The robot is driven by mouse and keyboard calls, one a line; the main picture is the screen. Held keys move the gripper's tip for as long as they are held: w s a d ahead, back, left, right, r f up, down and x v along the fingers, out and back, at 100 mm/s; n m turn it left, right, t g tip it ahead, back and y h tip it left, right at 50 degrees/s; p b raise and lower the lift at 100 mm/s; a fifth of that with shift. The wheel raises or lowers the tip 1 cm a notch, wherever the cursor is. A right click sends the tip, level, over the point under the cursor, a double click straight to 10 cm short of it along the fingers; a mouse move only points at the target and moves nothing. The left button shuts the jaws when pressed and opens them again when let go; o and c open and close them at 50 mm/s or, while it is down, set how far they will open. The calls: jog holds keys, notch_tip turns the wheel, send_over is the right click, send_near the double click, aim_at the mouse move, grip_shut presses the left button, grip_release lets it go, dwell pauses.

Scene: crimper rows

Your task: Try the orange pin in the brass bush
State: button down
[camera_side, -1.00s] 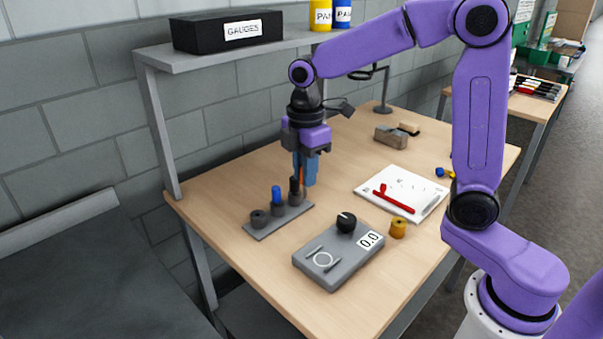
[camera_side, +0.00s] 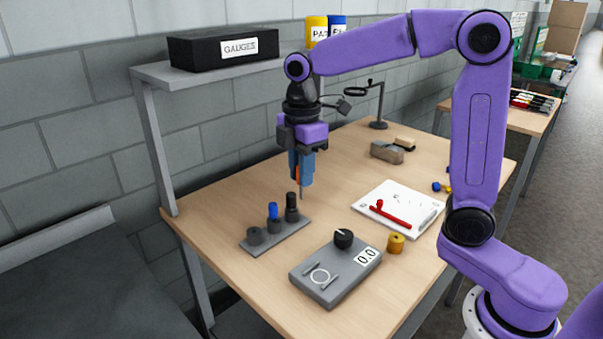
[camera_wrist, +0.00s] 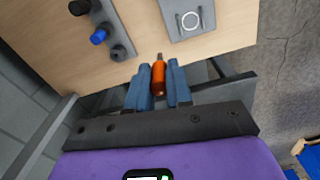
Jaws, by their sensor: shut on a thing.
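My gripper (camera_side: 302,178) is shut on the orange pin (camera_side: 297,172) and holds it upright above the table, behind the rack. The pin's grey tip points down. In the wrist view the orange pin (camera_wrist: 159,76) sits between the blue fingers of my gripper (camera_wrist: 159,74), its dark tip sticking out past them. The brass bush (camera_side: 396,243) is a small golden cylinder standing on the table, right of the grey gauge box, well apart from my gripper.
A grey rack (camera_side: 276,238) holds a blue pin (camera_side: 273,211) and a dark pin (camera_side: 292,203). The grey gauge box (camera_side: 336,272) with a black knob stands in front. A white board (camera_side: 390,197) carries a red tool (camera_side: 390,214). A shelf (camera_side: 220,71) stands at left.

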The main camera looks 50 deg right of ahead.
dwell(0.3)
jog(key=s+d+f, duration=0.3)
jog(key=d+f, duration=0.1)
jog(key=d, duration=0.4)
jog(key=s+d+f, duration=0.2)
jog(key=d+f, duration=0.2)
jog(key=d, duration=0.5)
jog(key=s+d+f, duration=0.3)
jog(key=s+f, duration=0.2)
jog(key=s, duration=0.3)
jog(key=shift+f, duration=0.35)
jog(key=shift+f, duration=1.85)
dwell(2.2)
jog(key=shift+r, duration=0.15)
dwell(0.6)
